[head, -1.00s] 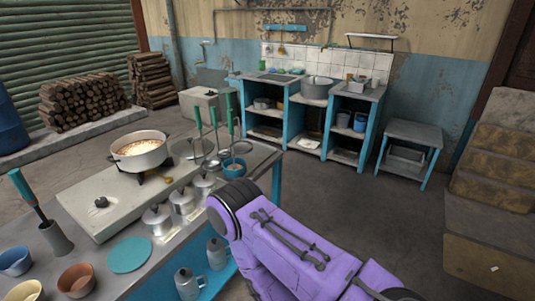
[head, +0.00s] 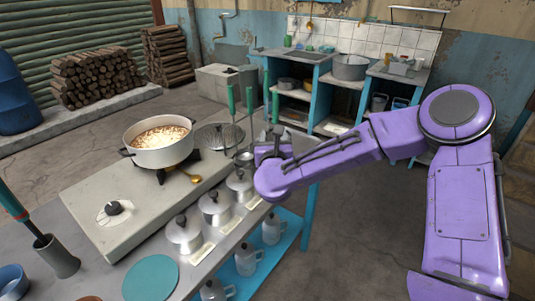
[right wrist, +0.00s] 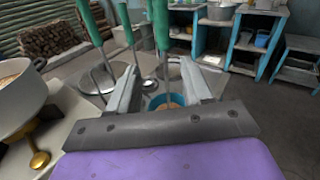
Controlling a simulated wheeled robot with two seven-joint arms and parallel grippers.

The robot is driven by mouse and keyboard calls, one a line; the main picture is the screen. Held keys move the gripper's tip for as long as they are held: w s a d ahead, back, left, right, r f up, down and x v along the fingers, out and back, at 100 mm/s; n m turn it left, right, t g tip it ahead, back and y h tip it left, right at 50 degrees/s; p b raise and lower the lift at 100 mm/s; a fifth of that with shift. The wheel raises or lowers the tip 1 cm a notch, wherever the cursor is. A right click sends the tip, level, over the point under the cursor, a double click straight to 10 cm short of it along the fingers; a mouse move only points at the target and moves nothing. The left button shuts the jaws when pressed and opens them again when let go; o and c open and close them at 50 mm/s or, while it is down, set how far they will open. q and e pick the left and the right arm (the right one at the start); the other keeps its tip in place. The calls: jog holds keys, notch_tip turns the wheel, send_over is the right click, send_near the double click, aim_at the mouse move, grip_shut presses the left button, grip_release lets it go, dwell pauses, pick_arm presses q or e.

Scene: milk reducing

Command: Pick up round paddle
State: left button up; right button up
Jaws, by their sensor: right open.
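Several utensils with green handles stand upright at the far end of the counter, including one handle at the left (head: 231,100) and one beside it (head: 249,101). I cannot tell which is the round paddle, as their lower ends are partly hidden. A round grey disc (head: 219,136) lies near their bases. My right gripper (head: 271,145) is close to these utensils. In the right wrist view my right gripper (right wrist: 161,88) is open, with one green handle (right wrist: 160,25) rising in line with the gap. Whether it is between the fingers is unclear. My left gripper is out of view.
A white pot (head: 159,145) of milky liquid stands on the stove slab (head: 130,205) to the left. Lidded metal pots (head: 184,232) line the counter's front edge under my arm. A blue cup (right wrist: 158,102) sits beyond the gripper.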

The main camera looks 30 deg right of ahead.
aim_at(276, 115)
jog(key=shift+m+h, duration=0.3)
jog(key=shift+m, duration=0.4)
jog(key=p+x, duration=0.1)
jog(key=x, duration=0.2)
jog(key=r+p+x, duration=0.1)
jog(key=x, duration=0.2)
jog(key=r+p+x, duration=0.1)
jog(key=p+x, duration=0.1)
jog(key=x, duration=0.2)
jog(key=shift+d+r, duration=0.1)
jog(key=shift+d, duration=0.15)
jog(key=shift+w+d, duration=0.1)
jog(key=shift+w, duration=0.05)
grip_shut()
